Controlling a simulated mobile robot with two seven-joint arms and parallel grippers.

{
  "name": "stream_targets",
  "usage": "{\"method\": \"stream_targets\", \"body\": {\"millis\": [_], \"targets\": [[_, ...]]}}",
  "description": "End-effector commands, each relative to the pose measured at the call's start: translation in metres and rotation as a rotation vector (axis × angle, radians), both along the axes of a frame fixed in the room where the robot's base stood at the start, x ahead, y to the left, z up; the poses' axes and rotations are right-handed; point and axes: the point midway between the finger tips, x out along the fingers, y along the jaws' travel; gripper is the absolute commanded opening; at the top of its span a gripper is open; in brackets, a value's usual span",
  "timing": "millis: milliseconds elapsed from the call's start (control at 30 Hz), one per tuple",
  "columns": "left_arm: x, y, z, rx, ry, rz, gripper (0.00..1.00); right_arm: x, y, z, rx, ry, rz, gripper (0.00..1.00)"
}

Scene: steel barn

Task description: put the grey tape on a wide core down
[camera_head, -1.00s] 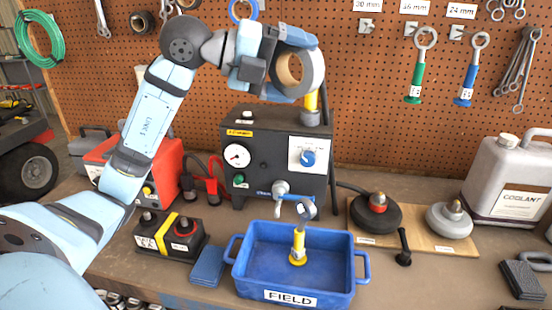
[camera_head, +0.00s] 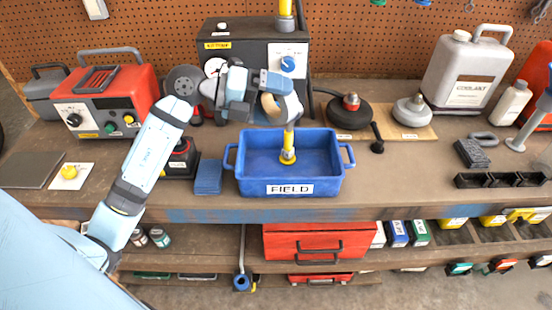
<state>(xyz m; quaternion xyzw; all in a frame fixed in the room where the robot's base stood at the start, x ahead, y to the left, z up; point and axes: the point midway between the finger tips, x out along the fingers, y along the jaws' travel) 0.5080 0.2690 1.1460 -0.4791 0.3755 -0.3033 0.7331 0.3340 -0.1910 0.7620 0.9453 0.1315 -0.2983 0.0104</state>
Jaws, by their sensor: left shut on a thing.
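My left gripper (camera_head: 271,90) is shut on the grey tape on a wide core (camera_head: 291,106), in the middle of the head view. The tape's tan inner core shows, and the gripper's blue and dark parts hide much of the roll. The gripper holds it in front of the black box with the gauge, over the back of the blue tray marked FIELD (camera_head: 315,172). A yellow-handled tool (camera_head: 288,156) stands upright in the tray, its top close to the tape in the picture. I cannot tell whether they touch. My right gripper is not in view.
The black gauge box (camera_head: 240,48) stands behind. A dark battery (camera_head: 183,160) and blue cloths (camera_head: 208,177) lie left of the tray. A board (camera_head: 400,125) with two round weights is at right, near a grey coolant can (camera_head: 467,72).

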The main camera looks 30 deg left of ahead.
Motion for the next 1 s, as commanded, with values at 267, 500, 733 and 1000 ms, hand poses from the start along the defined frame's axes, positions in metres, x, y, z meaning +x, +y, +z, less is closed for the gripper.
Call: {"method": "stream_targets", "body": {"millis": [267, 500, 733, 1000], "targets": [[0.0, 0.0, -0.075, -0.004, 0.006, 0.001, 0.72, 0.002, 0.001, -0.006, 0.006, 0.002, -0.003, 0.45], [0.0, 0.0, -0.102, -0.001, 0.0, 0.0, 0.72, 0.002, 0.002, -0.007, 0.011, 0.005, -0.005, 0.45], [0.0, 0.0, -0.134, -0.003, 0.002, 0.002, 0.72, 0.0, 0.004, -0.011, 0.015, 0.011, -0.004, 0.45], [0.0, 0.0, -0.144, 0.0, -0.002, 0.0, 0.72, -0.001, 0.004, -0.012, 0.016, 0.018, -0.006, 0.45]]}}
